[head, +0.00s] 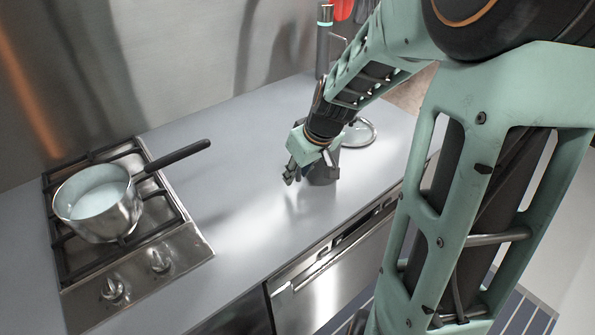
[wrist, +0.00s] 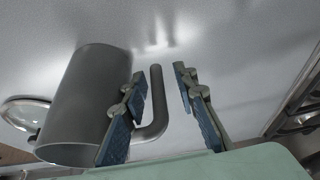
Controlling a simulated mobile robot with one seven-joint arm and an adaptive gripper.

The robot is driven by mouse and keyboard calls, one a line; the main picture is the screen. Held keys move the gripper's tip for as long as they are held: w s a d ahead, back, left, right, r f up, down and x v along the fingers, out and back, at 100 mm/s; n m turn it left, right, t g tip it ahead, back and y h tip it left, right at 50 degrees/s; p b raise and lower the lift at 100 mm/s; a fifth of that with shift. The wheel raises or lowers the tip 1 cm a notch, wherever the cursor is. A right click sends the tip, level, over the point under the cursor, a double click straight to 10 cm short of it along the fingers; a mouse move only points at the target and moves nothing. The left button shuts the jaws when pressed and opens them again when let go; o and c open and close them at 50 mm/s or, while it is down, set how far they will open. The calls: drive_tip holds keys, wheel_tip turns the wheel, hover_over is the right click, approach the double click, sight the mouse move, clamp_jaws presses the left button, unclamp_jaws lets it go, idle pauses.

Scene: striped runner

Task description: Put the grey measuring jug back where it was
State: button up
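The grey measuring jug (head: 323,172) stands on the counter (head: 235,165) in the head view, partly hidden behind my gripper (head: 291,174). In the wrist view the jug (wrist: 84,103) is at the left, and its bent handle (wrist: 157,100) reaches between the two fingers of my gripper (wrist: 160,88). The fingers are apart. A clear gap shows between the handle and the right finger; the left finger is in front of part of the jug and close to the handle.
A steel saucepan (head: 110,228) with pale contents stands on the gas hob (head: 185,250) at the left, its dark handle pointing towards the counter. A round glass lid (head: 359,132) lies behind the jug. The counter between hob and jug is clear.

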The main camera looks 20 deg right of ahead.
drive_tip(key=shift+r+p, duration=0.5)
drive_tip(key=shift+r, duration=0.1)
drive_tip(key=p+v, duration=0.8)
drive_tip(key=v, duration=0.3)
drive_tip(key=shift+p, duration=0.35)
drive_tip(key=shift+s, duration=0.1)
